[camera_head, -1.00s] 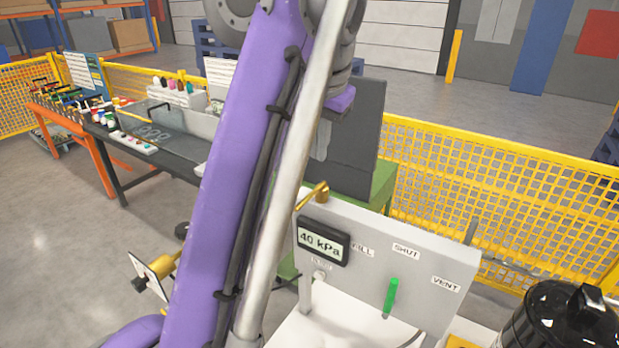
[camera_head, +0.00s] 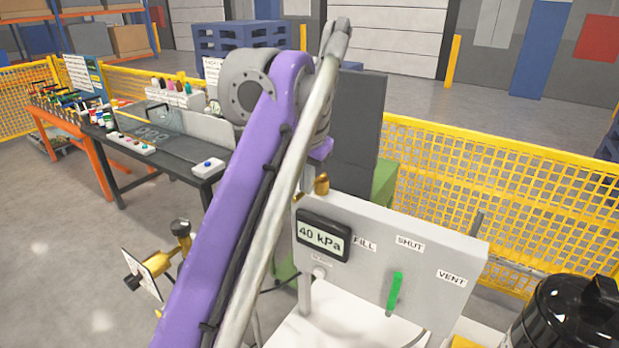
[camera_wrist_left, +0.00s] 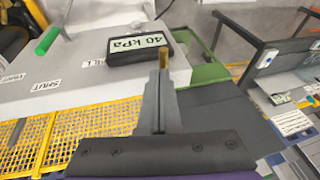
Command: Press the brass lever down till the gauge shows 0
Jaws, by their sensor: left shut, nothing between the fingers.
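The brass lever (camera_head: 322,185) shows at the top left of the grey panel (camera_head: 440,250), beside my arm. In the left wrist view the brass lever (camera_wrist_left: 166,54) stands in line with the tip of my shut left gripper (camera_wrist_left: 163,76); I cannot tell whether they touch. The gauge (camera_head: 322,236) reads 40 kPa, also in the left wrist view (camera_wrist_left: 140,46). In the head view my purple left arm crosses the middle and hides part of the lever; the gripper's fingers are hidden there. My right gripper is not in view.
A green handle (camera_head: 394,292) on the panel lines up with the SHUT label, between FILL and VENT. A black tank (camera_head: 575,315) stands at the right front. Yellow mesh fence (camera_head: 520,200) runs behind. A dark workbench (camera_head: 165,155) is at the left. A brass fitting (camera_head: 160,268) shows left of my arm.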

